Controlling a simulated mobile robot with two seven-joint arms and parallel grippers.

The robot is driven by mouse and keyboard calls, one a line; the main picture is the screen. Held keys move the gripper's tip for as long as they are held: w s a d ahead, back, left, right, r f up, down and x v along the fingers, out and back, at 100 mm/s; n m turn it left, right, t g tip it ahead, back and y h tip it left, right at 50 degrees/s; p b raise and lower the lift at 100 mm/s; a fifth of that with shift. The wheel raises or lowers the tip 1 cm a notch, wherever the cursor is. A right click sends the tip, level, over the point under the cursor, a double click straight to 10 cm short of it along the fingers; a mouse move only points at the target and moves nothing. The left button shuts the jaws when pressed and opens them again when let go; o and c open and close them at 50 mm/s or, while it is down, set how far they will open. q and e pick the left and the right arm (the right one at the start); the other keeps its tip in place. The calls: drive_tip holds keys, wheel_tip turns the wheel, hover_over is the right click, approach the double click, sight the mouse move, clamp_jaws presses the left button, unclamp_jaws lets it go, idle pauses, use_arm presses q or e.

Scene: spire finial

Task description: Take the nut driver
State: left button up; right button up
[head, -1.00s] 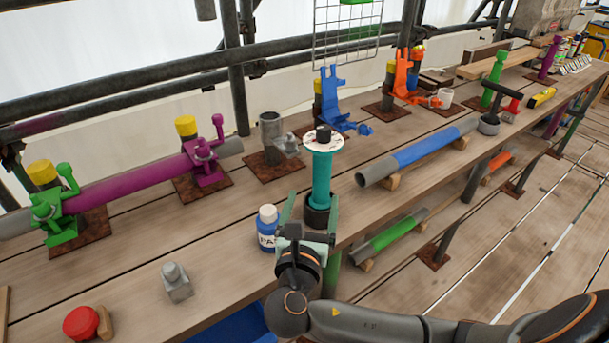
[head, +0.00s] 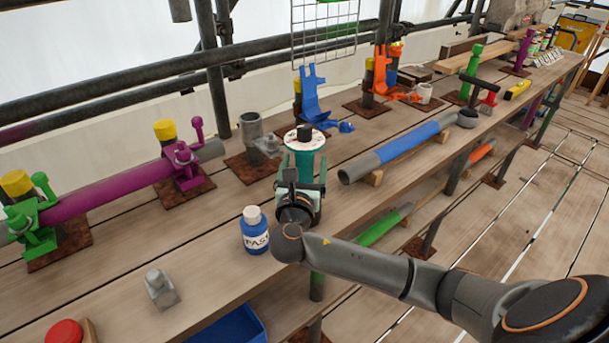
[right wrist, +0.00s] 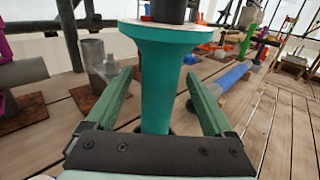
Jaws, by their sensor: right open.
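The nut driver appears to be the upright teal tool (head: 305,160) with a pale, marked disc and a black knob on top, near the bench's front edge. In the right wrist view its teal shaft (right wrist: 156,75) fills the middle. My right gripper (head: 301,188) is in front of it, hiding its lower part and the black cup at its foot. The gripper's two green fingers (right wrist: 155,92) are open, one on each side of the shaft, with visible gaps. My left gripper is not in view.
A blue-labelled bottle (head: 254,234) stands just left of my right gripper. A grey pipe with a blue sleeve (head: 400,148) lies to the right. A grey metal cup (head: 251,131) stands behind. A purple pipe (head: 108,190) is clamped at left.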

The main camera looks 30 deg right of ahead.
drive_tip(key=shift+w+d, duration=0.15)
drive_tip(key=shift+w, duration=0.1)
clamp_jaws()
idle(0.6)
drive_tip(key=shift+r, duration=0.15)
